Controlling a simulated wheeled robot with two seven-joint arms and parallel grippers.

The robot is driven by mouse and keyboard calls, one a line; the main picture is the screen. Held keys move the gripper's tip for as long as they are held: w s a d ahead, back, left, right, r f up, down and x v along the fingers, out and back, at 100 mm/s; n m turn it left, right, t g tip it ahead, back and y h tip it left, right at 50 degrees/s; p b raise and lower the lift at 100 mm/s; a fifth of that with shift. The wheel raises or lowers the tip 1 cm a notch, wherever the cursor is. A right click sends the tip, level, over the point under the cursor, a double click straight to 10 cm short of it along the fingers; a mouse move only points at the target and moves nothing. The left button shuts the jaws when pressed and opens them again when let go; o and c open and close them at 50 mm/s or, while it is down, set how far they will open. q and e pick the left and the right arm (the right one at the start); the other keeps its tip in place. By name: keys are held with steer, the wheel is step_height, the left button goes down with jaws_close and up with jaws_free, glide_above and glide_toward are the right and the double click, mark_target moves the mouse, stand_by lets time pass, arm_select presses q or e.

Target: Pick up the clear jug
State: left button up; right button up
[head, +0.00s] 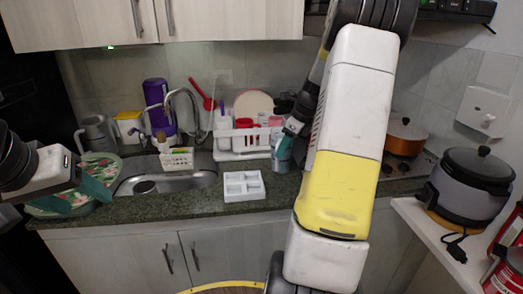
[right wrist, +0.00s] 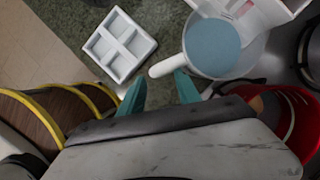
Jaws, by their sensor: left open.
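The clear jug (right wrist: 213,45), with blue-grey contents, shows in the right wrist view; its pale handle (right wrist: 166,66) points toward my right gripper (right wrist: 161,91). The gripper's teal fingers are apart, with the handle just ahead of and between the tips; I cannot tell whether they touch. In the head view the jug (head: 283,161) stands on the counter beside the white rack, partly hidden by my right gripper (head: 287,138). My left gripper (head: 80,197) is open and empty at the far left, in front of the patterned plate.
A white compartment tray (head: 243,187) lies on the counter (head: 200,206) left of the jug. A white rack (head: 243,140) stands behind it, the sink (head: 190,181) to the left. An orange pot (head: 404,138) is on the stove at right. A red container (right wrist: 298,118) shows at lower right.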

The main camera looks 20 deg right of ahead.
steer(key=x, duration=0.5)
steer(key=shift+a+f, duration=0.15)
steer(key=shift+a, duration=0.1)
jaws_close()
stand_by(1.2)
